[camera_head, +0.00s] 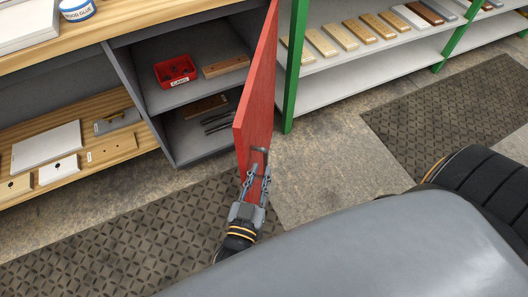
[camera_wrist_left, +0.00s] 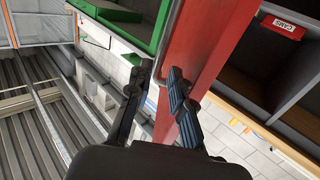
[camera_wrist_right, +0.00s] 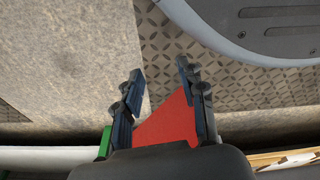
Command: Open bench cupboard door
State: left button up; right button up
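The red cupboard door (camera_head: 257,95) is swung well out from the grey bench cupboard (camera_head: 160,120), so its inside shows. A metal handle (camera_head: 260,151) sits near the door's lower outer corner; it also shows as a bar in the left wrist view (camera_wrist_left: 173,25). My left gripper (camera_head: 258,172) is at this handle, its fingers partly parted on either side of the bar, with a gap visible. Firm contact cannot be told. My right gripper (camera_wrist_right: 160,70) is outside the head view; its fingers are wide apart and empty, with red door surface (camera_wrist_right: 170,122) visible beyond them.
Inside the cupboard are a red bin (camera_head: 175,70) and wooden blocks. A green-framed shelf (camera_head: 293,70) with several boards stands just right of the door. Boards lie on the lower left shelf (camera_head: 135,145). Patterned mats cover parts of the open floor (camera_head: 310,180).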

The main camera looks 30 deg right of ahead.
pick_arm(q)
jog(key=v, duration=0.6)
jog(key=shift+s, duration=0.15)
